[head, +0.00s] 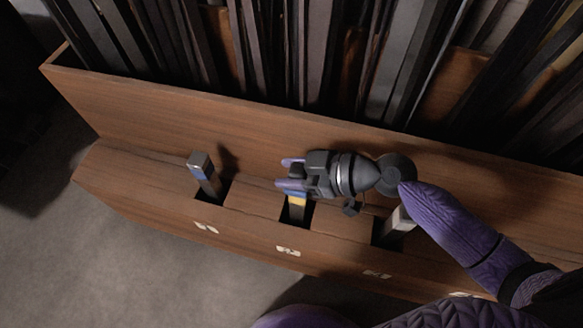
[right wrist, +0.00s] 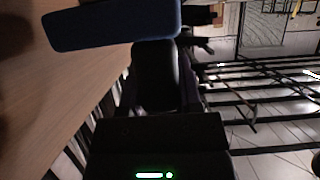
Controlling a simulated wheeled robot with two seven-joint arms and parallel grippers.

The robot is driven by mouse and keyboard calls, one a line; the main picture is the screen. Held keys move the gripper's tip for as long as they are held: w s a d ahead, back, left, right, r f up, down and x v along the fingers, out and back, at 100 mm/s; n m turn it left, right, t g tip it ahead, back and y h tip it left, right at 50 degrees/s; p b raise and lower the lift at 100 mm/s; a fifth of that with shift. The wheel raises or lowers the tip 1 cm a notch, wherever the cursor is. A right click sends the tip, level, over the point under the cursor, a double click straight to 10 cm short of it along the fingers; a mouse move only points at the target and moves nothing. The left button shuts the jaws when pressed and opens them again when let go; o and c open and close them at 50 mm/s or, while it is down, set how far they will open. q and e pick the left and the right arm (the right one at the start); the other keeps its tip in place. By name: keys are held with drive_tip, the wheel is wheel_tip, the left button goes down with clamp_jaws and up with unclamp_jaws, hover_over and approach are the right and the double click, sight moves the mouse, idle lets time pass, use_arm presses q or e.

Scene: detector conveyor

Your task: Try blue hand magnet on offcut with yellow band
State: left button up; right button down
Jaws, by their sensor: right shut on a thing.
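The offcut with the yellow band (head: 297,201) stands in a slot of the wooden ledge. Its upper end is hidden by my right gripper (head: 289,174). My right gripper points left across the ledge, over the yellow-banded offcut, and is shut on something. In the right wrist view a dark blue block, seemingly the blue hand magnet (right wrist: 110,25), shows at the end of the fingers. In the head view the fingers mostly hide it. I cannot tell whether it touches the offcut. My left gripper is not in view.
An offcut with a blue band (head: 203,173) stands in the slot to the left. A plain grey offcut (head: 397,222) stands in the slot to the right, partly behind my right arm. A wooden rack (head: 170,108) of upright dark bars stands behind the ledge. Small labels mark the ledge front.

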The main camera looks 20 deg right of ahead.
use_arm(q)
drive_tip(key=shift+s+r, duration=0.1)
use_arm(e)
drive_tip(key=shift+r, duration=0.1)
wheel_tip(320, 180, up, 2)
drive_tip(key=shift+r+p, duration=0.2)
drive_tip(key=shift+p, duration=0.75)
wheel_tip(320, 180, up, 4)
drive_tip(key=p, duration=0.2)
drive_tip(key=shift+f+p, duration=0.25)
drive_tip(key=shift+p, duration=0.1)
wheel_tip(320, 180, up, 3)
drive_tip(key=shift+f+p, duration=0.1)
drive_tip(key=shift+p, duration=0.95)
drive_tip(key=shift+r+p, duration=0.45)
drive_tip(key=shift+r, duration=0.1)
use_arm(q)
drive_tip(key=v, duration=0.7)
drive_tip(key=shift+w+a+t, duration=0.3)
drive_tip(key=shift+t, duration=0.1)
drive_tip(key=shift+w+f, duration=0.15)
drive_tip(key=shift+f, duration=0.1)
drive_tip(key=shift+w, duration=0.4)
